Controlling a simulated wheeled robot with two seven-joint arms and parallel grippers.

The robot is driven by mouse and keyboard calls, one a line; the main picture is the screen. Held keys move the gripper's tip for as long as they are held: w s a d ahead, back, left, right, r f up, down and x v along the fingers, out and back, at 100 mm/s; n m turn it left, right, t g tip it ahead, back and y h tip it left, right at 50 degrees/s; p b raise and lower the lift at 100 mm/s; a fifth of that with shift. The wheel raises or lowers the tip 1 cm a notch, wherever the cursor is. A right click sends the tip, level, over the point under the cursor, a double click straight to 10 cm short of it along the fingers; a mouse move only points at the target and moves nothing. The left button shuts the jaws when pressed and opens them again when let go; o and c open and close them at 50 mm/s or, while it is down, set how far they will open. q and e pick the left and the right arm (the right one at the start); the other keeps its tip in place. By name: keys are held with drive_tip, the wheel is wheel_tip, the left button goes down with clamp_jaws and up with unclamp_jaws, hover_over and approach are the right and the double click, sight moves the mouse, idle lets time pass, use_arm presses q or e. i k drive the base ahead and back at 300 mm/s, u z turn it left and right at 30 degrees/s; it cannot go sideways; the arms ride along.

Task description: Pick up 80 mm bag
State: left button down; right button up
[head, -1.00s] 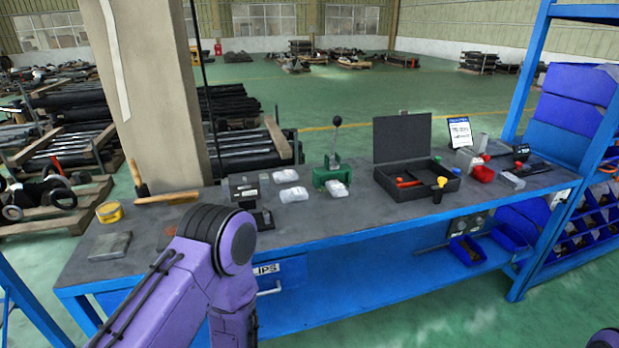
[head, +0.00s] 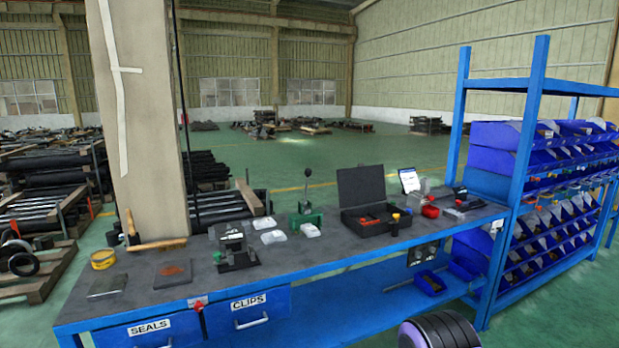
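Neither gripper is in view. Only a purple and black part of my arm shows at the bottom right edge, well in front of the bench.
A black device (head: 236,247) stands left of the bags. An open black case (head: 366,220) stands right of the press. A yellow tin (head: 103,259) and a flat grey block (head: 107,286) are at the left. A blue rack of bins (head: 550,150) stands at the right.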

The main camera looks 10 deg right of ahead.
sight(310, 230)
drive_tip(key=z, duration=0.65)
drive_tip(key=i, duration=0.55)
drive_tip(key=z, duration=0.55)
drive_tip(key=i, duration=0.65)
drive_tip(key=u, duration=0.3)
